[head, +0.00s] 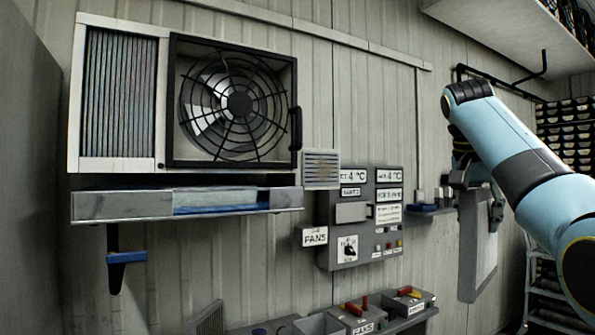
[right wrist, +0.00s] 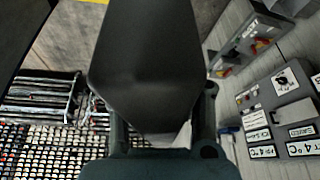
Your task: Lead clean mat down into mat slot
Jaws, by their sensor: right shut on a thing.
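The clean mat, a flat grey-framed panel with a pale face (head: 478,245), hangs roughly upright at the right in the head view. My right gripper (head: 474,188) is shut on its upper end. In the right wrist view the dark side of the panel (right wrist: 148,60) fills the middle between the fingers. A fan unit (head: 168,95) is on the wall at the left, with a finned panel and a guarded fan (head: 238,104). I cannot make out the mat slot for certain. The held mat is well to the right of the unit. My left gripper is not in view.
A long tray (head: 120,206) with a blue part runs under the fan unit. A control panel (head: 338,210) is between unit and mat. A small shelf (head: 432,210) is beside my right gripper. Below is a ledge with boxes (head: 360,316). A ladder (head: 535,290) stands at the right.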

